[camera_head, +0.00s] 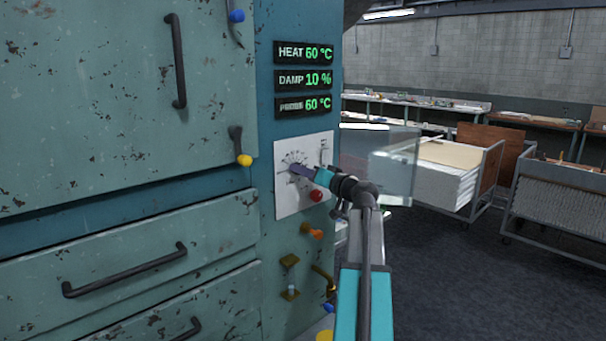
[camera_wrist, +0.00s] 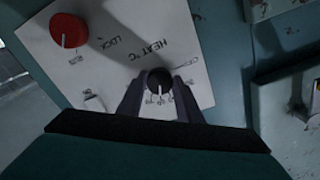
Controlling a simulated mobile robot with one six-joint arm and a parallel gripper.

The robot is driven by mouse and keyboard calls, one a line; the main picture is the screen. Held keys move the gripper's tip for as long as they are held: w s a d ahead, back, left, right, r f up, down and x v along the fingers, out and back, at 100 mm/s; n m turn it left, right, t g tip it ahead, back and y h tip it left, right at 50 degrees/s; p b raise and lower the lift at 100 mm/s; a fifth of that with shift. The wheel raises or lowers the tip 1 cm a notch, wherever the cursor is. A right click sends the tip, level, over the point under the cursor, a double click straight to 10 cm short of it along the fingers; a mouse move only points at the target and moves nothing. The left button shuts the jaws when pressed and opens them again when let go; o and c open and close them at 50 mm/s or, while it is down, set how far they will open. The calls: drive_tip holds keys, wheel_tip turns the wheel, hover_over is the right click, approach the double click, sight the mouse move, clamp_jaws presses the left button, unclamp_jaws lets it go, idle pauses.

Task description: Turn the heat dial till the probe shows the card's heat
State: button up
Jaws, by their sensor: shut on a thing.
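The black heat dial (camera_wrist: 158,80) sits on a white plate marked HEAT °C, upside down in the wrist view. My gripper (camera_wrist: 158,91) is shut on the dial, one finger on each side. In the head view my gripper (camera_head: 299,170) reaches the white control plate (camera_head: 284,203) and hides most of the dial. Green displays above read HEAT 60 °C (camera_head: 304,52), DAMP 10 % (camera_head: 304,80) and, on the probe display (camera_head: 304,106), 60 °C. I cannot make out a card with a heat on it.
A red knob (camera_wrist: 68,31) marked LOCK is on the same plate. An orange-tipped lever (camera_head: 312,231) and brass fittings (camera_head: 290,262) are below. Teal doors with dark handles fill the left. A clear panel (camera_head: 395,165), carts and benches are at right; dark floor lies open between.

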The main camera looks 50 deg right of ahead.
drive_tip(key=shift+d, duration=0.1)
drive_tip(key=o, duration=1)
drive_tip(key=shift+o, duration=0.2)
drive_tip(key=shift+s, duration=0.1)
drive_tip(key=s+a+b, duration=0.1)
drive_tip(key=s+b, duration=0.1)
drive_tip(key=s, duration=1.1)
drive_tip(key=shift+s+b, duration=0.35)
